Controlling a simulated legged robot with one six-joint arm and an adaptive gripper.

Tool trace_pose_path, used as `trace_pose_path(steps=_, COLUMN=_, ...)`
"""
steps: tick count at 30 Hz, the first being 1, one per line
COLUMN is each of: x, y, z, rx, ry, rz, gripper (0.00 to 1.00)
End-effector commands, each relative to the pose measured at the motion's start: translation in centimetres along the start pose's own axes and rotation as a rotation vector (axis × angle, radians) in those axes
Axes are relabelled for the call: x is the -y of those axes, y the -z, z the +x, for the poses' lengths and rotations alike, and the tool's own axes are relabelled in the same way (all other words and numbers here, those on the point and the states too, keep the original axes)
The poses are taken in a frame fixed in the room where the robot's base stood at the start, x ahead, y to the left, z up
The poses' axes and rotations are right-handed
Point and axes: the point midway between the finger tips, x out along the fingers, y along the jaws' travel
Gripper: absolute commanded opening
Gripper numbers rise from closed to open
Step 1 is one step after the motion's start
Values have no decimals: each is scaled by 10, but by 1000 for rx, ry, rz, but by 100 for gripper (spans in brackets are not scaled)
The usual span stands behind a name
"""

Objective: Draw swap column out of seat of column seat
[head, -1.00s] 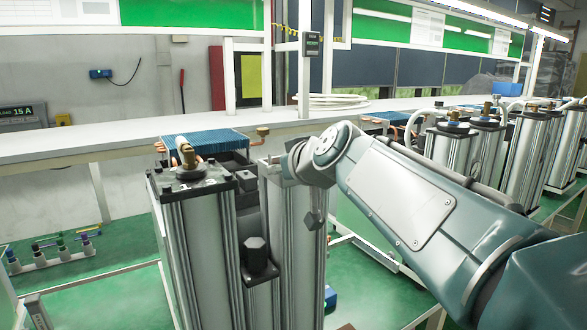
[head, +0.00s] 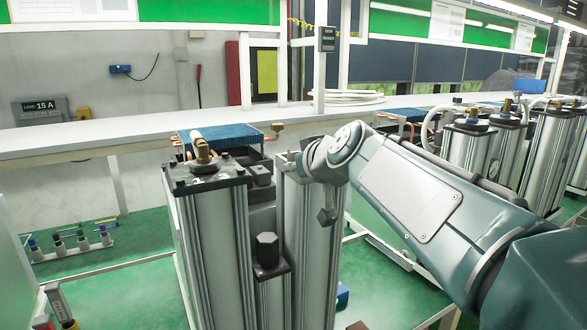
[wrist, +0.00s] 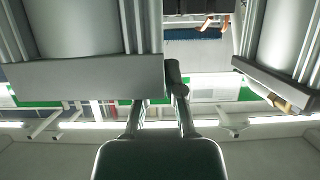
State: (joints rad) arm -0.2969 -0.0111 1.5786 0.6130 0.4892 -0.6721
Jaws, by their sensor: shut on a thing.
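A tall silver column (head: 312,235) stands at the centre of the head view, and I take it for the swap column. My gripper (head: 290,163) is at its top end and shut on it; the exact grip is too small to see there. A second silver column (head: 215,245) with a black cap and brass fitting stands close on the left. A dark bracket with a black knob (head: 267,247) sits between them, seemingly part of the column seat; its lower part is hidden. The inverted wrist view shows my gripper's fingers (wrist: 160,110) beside the held column's end plate (wrist: 85,80).
A blue-finned unit with copper pipes (head: 222,135) lies close behind the columns. A long white bench (head: 90,137) runs behind. More columns (head: 480,150) stand at the right, beyond my arm. Small coloured fittings on a rack (head: 75,243) are at the lower left. Green floor between is open.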

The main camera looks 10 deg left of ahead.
Motion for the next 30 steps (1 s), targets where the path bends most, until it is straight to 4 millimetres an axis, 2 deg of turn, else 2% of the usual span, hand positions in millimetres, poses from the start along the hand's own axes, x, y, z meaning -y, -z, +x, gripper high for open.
trace_pose_path(steps=11, x=1, y=5, z=-2, rx=-7, ry=-1, rz=-2, gripper=0)
trace_pose_path(steps=30, x=1, y=26, z=-11, rx=-7, ry=0, rz=-1, gripper=0)
